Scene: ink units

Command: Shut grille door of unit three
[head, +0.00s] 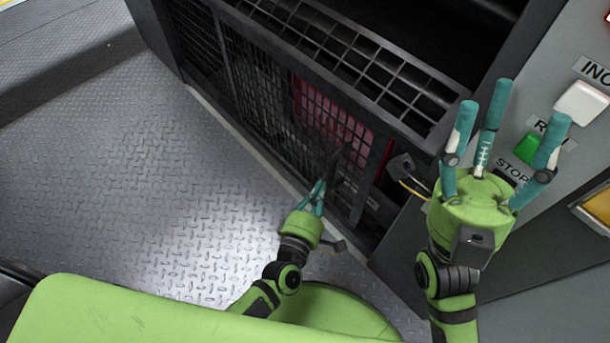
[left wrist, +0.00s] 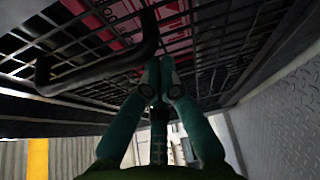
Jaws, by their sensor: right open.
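The dark grille door (head: 265,105) is in the middle of the head view, with a pink-red unit (head: 330,115) behind its bars. Its black handle (head: 335,162) is near the door's right end. My left gripper (head: 320,190) is low in front of the door, fingertips by the handle. In the left wrist view, the bent handle (left wrist: 95,72) crosses just beyond and left of the fingers (left wrist: 158,75). The fingers are drawn together, with nothing visible between them; contact with the handle cannot be told. My right gripper (head: 485,130) is open and empty, fingers up, before the grey panel.
The grey control panel (head: 555,65) at right carries a white button, a green button (head: 528,148) and a yellow part (head: 598,207). A grey box with a yellow cable (head: 403,167) is beside the door's right edge. The metal floor (head: 130,180) at left is clear.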

